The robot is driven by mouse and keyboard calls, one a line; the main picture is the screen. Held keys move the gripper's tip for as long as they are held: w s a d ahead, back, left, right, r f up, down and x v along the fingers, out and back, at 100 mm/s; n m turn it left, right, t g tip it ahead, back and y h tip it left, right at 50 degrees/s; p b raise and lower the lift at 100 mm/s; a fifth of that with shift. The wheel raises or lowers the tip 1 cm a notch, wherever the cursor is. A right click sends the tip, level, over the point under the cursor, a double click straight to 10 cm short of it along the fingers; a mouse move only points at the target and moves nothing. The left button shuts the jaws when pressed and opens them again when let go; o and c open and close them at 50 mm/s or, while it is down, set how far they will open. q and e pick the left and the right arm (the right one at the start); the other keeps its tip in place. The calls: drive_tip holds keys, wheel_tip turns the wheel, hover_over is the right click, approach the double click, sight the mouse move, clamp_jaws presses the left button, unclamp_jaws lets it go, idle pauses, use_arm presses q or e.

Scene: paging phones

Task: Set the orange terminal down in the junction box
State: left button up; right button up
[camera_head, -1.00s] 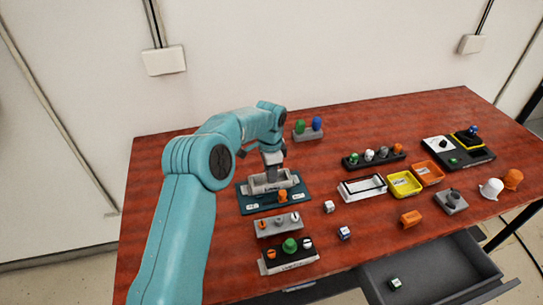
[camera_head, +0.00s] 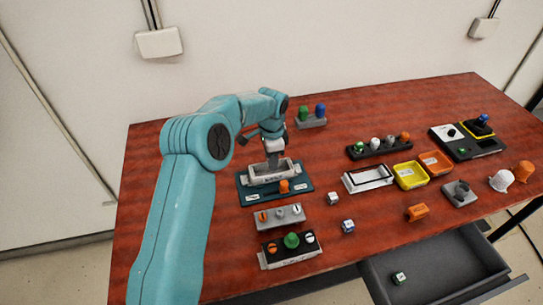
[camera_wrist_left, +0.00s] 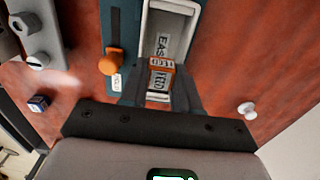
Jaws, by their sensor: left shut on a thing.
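My left gripper (camera_head: 273,162) is shut on the orange terminal (camera_wrist_left: 160,80), a small orange block with pale labelled faces, which I see between the fingertips in the left wrist view (camera_wrist_left: 158,92). In the head view the terminal is hidden by the gripper. The gripper points down over an open pale grey box (camera_head: 258,182), which stands on a teal board (camera_head: 246,196) and looks like the junction box. In the wrist view the terminal overlaps the near end of this box (camera_wrist_left: 150,25); I cannot tell whether it touches the floor. My right gripper is not in view.
An orange knob (camera_head: 284,186) sticks up from the teal board close to the box. Grey (camera_head: 280,217) and black (camera_head: 290,252) knob panels lie in front. Yellow (camera_head: 410,176) and orange (camera_head: 435,163) trays stand to the right. A drawer (camera_head: 440,275) hangs open below the table.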

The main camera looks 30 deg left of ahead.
use_arm(q)
drive_tip(key=shift+s+r, duration=0.15)
drive_tip(key=shift+w+a+f, duration=0.15)
drive_tip(key=shift+w+f, duration=0.2)
drive_tip(key=shift+f, duration=0.1)
drive_tip(key=shift+s, duration=0.1)
drive_tip(key=shift+r, duration=0.15)
drive_tip(key=shift+s+b, duration=0.15)
drive_tip(key=shift+b, duration=0.15)
drive_tip(key=shift+f, duration=0.2)
